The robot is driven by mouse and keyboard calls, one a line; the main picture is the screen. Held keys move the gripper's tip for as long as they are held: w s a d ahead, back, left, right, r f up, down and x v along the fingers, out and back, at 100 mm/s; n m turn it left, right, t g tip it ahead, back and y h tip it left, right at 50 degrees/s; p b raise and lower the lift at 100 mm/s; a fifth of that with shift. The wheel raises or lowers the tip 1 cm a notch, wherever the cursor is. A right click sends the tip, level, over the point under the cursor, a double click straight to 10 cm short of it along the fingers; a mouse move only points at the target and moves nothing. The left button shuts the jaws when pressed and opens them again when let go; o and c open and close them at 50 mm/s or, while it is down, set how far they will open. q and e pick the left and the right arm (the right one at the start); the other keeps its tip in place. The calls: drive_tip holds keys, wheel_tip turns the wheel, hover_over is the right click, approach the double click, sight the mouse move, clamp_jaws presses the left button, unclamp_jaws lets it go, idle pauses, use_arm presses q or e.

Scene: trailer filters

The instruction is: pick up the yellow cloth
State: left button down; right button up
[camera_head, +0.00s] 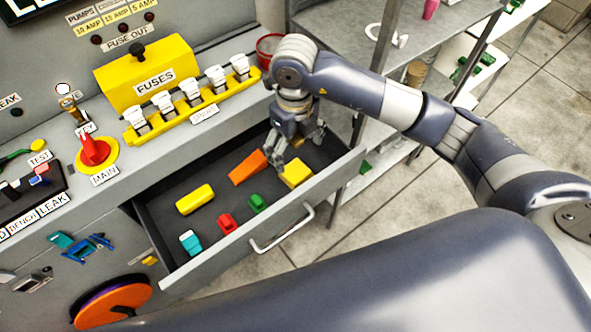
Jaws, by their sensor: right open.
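An open grey drawer (330,182) holds several small things. A yellow squarish block-like thing (296,174) lies at its right side; it may be the folded yellow cloth, but its material is hard to tell. A yellow rounded cylinder (194,199) lies at the drawer's left. My right gripper (295,148) points down into the drawer, just behind and above the squarish yellow thing. Its fingers are apart and nothing shows between them. Whether a finger touches the yellow thing cannot be told. My left gripper is not in view.
An orange wedge (248,167) lies left of the gripper. Red (227,223), green (257,203) and turquoise (190,242) pieces lie near the drawer's front wall. The fuse panel (160,78) stands behind the drawer; a metal shelf (352,45) is at the back right.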

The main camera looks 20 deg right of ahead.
sight(295, 169)
wheel_tip(295, 169, down, 9)
drive_tip(key=shift+f+p, duration=0.2)
drive_tip(key=shift+p, duration=0.35)
drive_tip(key=shift+c, duration=0.4)
drive_tip(key=c, duration=1)
